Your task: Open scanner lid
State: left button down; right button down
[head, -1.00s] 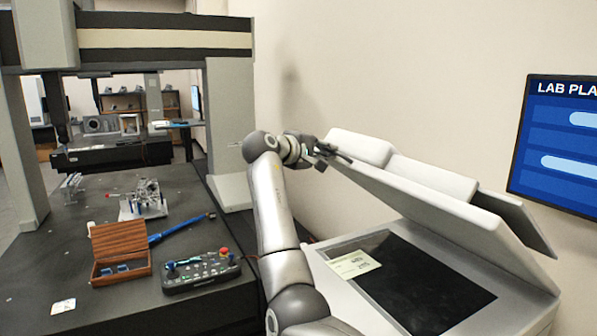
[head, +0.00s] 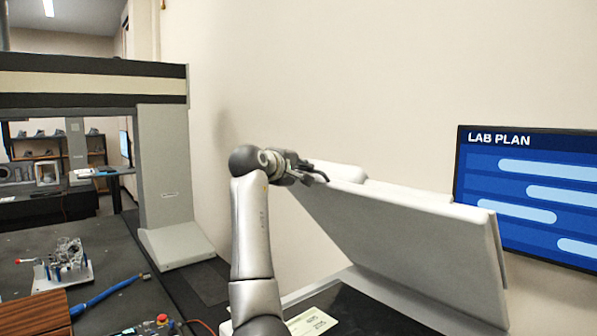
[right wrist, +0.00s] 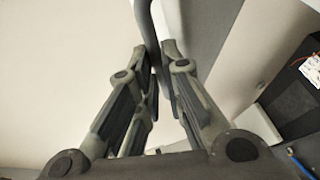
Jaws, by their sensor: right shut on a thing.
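The scanner lid (head: 415,240) is a light grey panel, tilted up at a steep angle over the scanner's dark glass (head: 350,315) in the head view. A paper note (head: 312,321) lies on the glass at the bottom edge. My right gripper (head: 318,177) is at the lid's upper left corner. In the right wrist view its two fingers (right wrist: 160,75) are closed around a dark curved bar, which looks like the lid's handle (right wrist: 148,25). The handle is mostly hidden by the gripper in the head view. My left gripper is not in view.
A wall screen (head: 530,190) hangs to the right, close to the lid. The gantry column (head: 165,180) stands left of my right arm. A fixture (head: 65,262), a blue tool (head: 110,292) and a wooden box (head: 35,315) are on the dark table.

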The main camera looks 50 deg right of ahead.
jog(key=c, duration=1.5)
grip_release()
jog(key=shift+c, duration=0.2)
jog(key=v, duration=1.2)
